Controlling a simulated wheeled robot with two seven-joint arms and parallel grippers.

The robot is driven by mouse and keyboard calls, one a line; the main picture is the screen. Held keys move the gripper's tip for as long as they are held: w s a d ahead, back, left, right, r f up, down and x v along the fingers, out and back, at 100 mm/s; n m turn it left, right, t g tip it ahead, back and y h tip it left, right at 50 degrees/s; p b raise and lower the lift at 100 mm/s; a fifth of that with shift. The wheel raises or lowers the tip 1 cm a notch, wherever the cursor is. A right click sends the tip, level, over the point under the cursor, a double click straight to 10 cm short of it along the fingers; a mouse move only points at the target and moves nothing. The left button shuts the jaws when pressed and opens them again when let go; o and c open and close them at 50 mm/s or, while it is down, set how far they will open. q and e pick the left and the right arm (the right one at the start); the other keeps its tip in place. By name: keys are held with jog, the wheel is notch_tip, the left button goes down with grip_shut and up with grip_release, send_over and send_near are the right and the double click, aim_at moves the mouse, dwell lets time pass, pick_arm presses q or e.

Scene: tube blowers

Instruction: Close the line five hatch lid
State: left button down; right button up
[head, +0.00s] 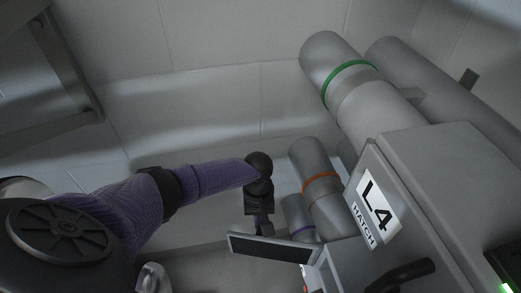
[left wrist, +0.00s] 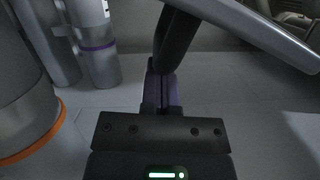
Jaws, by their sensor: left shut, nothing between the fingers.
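An open hatch lid (head: 272,247), a flat panel with a dark face and pale rim, stands out from a grey box low in the head view. No line number is readable on it. In the left wrist view a grey panel (left wrist: 250,25), seemingly this lid, crosses the upper right, with a dark curved bar (left wrist: 178,38) beside it. My left gripper (head: 262,230) is at the lid's upper edge, shut and empty. In the left wrist view its fingers (left wrist: 161,88) are together just below the bar; I cannot tell whether they touch it. My right gripper is not in view.
The box labelled L4 HATCH (head: 374,208) stands close on the right, with a black handle (head: 405,275). Tubes with a green ring (head: 347,78), an orange ring (head: 320,183) and a purple ring (head: 302,229) rise behind. Floor at the left wrist view's bottom right is clear.

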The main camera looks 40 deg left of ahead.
aim_at(248, 252)
pick_arm(q)
jog(key=s+d+n+p, duration=0.1)
jog(key=s+p, duration=0.1)
jog(key=p, duration=0.1)
jog(key=s+d+n+p, duration=0.1)
jog(key=s+n+p, duration=0.1)
jog(key=s+p, duration=0.1)
jog(key=s+d+n+t+p, duration=0.1)
jog(key=s+n+p, duration=0.1)
jog(key=p, duration=0.2)
jog(key=shift+s+r+h, duration=0.25)
jog(key=shift+s+h, duration=0.15)
jog(key=shift+s+d+f+p, duration=0.2)
jog(key=shift+s+d+p, duration=0.55)
jog(key=shift+s+p, duration=0.25)
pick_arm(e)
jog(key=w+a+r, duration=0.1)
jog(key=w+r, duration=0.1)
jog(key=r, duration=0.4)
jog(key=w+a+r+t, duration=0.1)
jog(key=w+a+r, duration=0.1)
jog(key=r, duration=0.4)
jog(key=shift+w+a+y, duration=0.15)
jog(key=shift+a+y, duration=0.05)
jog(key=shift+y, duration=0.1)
